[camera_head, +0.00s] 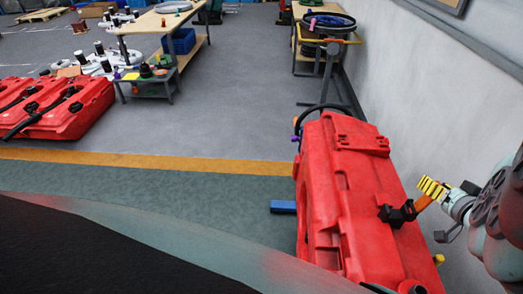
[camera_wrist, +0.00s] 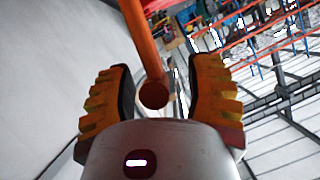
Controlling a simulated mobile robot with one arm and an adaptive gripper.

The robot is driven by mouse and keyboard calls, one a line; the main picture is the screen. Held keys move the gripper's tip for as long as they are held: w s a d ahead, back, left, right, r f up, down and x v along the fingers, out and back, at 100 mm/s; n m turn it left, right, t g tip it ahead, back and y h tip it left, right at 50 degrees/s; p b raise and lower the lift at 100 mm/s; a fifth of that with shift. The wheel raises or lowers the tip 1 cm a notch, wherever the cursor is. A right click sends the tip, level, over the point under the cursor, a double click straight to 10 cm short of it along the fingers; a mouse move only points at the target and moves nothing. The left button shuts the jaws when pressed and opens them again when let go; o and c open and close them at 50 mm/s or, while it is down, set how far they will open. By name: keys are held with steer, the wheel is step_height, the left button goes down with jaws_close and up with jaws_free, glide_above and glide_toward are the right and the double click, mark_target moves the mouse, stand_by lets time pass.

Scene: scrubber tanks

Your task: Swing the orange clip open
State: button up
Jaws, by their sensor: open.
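The orange clip (camera_head: 423,202) stands out from a black bracket (camera_head: 397,213) on the upper face of a red tank (camera_head: 345,190) in the head view. My gripper (camera_head: 431,189) is at the clip's outer end, coming in from the right, with its yellow fingers partly covering it. In the wrist view the orange clip (camera_wrist: 142,40) runs down between the two spread fingers of my gripper (camera_wrist: 163,72), its round end near the palm. Gaps show on both sides of the clip, the wider one on the right. The gripper is open.
A grey wall (camera_head: 445,90) runs close along the right side of the tank. A blue block (camera_head: 283,207) lies on the floor at its left. More red tanks (camera_head: 65,110) lie at the far left. Workbenches (camera_head: 165,25) stand at the back. The middle floor is clear.

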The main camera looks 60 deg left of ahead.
steer(key=v, duration=1.2)
steer(key=shift+f, duration=0.1)
